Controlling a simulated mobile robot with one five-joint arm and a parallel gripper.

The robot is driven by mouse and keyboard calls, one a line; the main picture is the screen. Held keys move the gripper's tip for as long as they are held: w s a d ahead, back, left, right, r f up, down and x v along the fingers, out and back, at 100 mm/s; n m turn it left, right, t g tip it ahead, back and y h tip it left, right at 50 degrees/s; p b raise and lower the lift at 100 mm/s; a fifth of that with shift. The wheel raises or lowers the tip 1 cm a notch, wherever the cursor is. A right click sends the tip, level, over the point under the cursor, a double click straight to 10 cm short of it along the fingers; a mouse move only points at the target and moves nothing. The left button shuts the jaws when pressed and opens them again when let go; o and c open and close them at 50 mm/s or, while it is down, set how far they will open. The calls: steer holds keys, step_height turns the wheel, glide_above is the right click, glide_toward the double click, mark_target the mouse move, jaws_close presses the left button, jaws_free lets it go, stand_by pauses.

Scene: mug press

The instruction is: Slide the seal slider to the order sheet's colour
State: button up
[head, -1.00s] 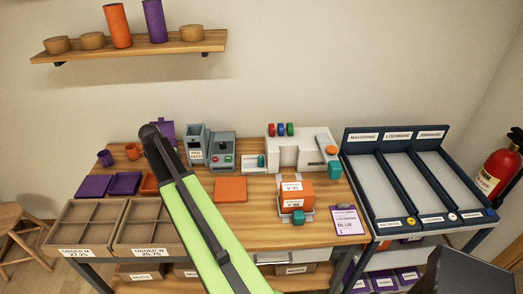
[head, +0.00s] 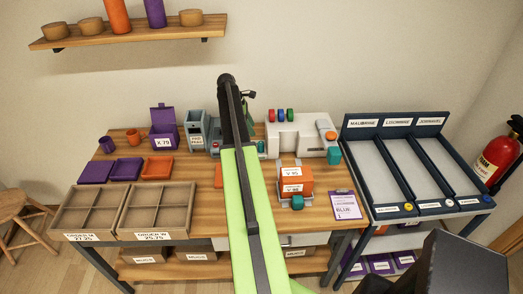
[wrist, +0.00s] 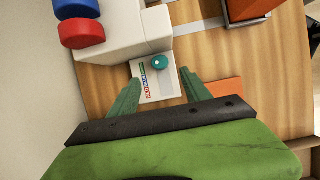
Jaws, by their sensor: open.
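The seal slider is a small white plate (wrist: 158,86) with a round teal knob (wrist: 159,61) and a strip of coloured labels along its left side in the wrist view. The knob sits toward the plate's far end; which label it marks I cannot tell. My gripper (wrist: 160,77) is open and empty, its two green fingers on either side of the plate, the knob just beyond the tips. In the head view my arm largely hides the slider. The order sheet (head: 345,206) is a purple-edged clipboard on the bench at right, reading BLUE and 1.
A white press machine (head: 298,133) with red, blue and green cylinders stands beside the slider. A dark sorting rack (head: 412,212) is at right. Divided trays (head: 150,225) and a purple box (head: 163,138) are at left.

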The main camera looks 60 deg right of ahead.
mark_target(260, 143)
steer(key=b+x, duration=0.9)
steer(key=x, duration=0.3)
steer(key=shift+w+f+b, duration=0.1)
steer(key=shift+f+b, duration=0.1)
steer(key=shift+b, duration=0.2)
steer(key=shift+r, duration=0.1)
jaws_close()
steer(key=shift+w, duration=0.1)
